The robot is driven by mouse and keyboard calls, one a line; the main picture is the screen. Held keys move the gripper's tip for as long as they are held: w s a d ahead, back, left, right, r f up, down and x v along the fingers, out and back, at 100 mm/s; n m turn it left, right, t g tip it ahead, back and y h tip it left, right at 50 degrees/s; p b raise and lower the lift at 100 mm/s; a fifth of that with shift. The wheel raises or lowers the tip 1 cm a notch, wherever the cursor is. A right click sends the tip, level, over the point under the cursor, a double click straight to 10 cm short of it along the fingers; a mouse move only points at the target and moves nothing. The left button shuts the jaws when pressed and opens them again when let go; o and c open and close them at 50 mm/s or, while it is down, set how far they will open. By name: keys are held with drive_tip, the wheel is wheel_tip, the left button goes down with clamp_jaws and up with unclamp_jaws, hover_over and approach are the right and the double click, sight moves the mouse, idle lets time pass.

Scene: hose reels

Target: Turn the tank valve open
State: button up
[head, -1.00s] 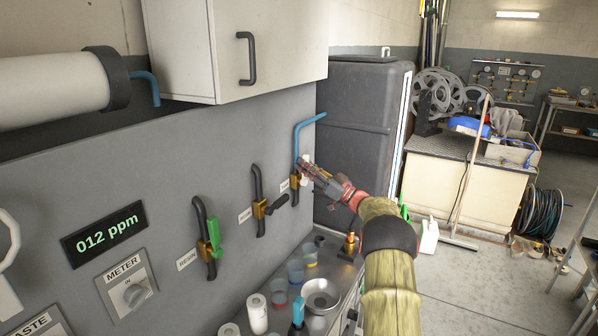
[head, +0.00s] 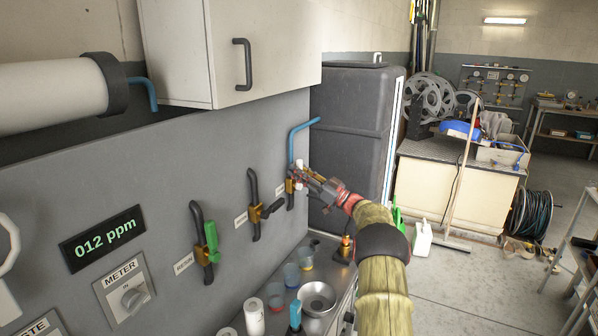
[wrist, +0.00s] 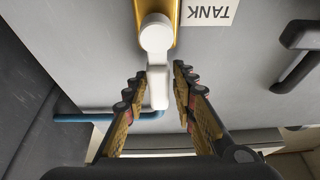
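The tank valve has a brass body (head: 290,186) on the blue pipe (head: 292,143) at the right end of the wall panel. Its white handle (head: 299,164) points up, beside my gripper (head: 303,176). In the wrist view, which is upside down, the white handle (wrist: 157,88) lies between the two open fingers of my gripper (wrist: 157,95). Gaps show on both sides of it. The brass body (wrist: 178,18) and the TANK label (wrist: 209,12) are at the top there. My fingers hide part of the valve in the head view.
A black-handled valve (head: 258,210) and a green-handled valve (head: 207,240) are to the left on the panel. A steel counter (head: 337,272) with cups and a bowl (head: 317,296) is below. A dark cabinet (head: 350,145) stands just right of the panel.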

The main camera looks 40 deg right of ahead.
drive_tip(key=shift+o, duration=1)
drive_tip(key=v, duration=1.2)
drive_tip(key=shift+d, duration=0.1)
